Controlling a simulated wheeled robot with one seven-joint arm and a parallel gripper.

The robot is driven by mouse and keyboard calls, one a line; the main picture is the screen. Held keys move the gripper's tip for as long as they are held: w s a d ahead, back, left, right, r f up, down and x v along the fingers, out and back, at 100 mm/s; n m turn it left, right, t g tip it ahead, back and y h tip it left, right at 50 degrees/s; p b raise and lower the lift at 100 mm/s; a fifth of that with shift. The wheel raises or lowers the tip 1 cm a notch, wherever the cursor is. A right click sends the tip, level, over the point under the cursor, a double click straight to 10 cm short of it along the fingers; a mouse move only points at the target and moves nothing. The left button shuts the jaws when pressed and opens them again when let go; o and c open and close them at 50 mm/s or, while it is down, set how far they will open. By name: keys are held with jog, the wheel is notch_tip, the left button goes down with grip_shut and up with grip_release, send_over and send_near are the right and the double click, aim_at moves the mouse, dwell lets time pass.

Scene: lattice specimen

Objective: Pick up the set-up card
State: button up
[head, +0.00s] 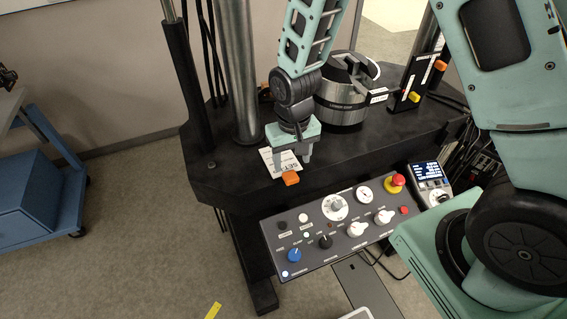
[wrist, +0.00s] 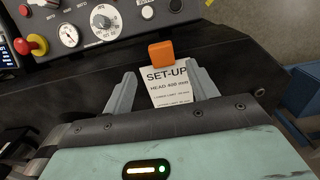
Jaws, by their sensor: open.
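The set-up card (wrist: 168,86) is a white card with black print reading SET-UP, with an orange tab (wrist: 161,54) at its top edge. In the head view the card (head: 271,163) lies at the front of the black machine base, with its orange tab (head: 291,179) near the base's front edge. My gripper (wrist: 161,84) is open, with one finger on each side of the card in the wrist view. In the head view my gripper (head: 305,155) is right over the card and hides part of it. I cannot tell whether the fingers touch it.
A control panel (head: 325,262) with knobs and a red emergency button (head: 398,180) sits just in front of the base. A steel column (head: 238,70) stands left of my arm, and a round steel fixture (head: 342,105) stands behind. A blue cart (head: 45,190) is at far left.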

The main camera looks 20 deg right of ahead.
aim_at(291, 176)
jog(key=f+p, duration=0.2)
jog(key=f, duration=0.1)
jog(key=shift+s+a+f, duration=0.2)
jog(key=shift+f, duration=0.85)
jog(key=c, duration=1.1)
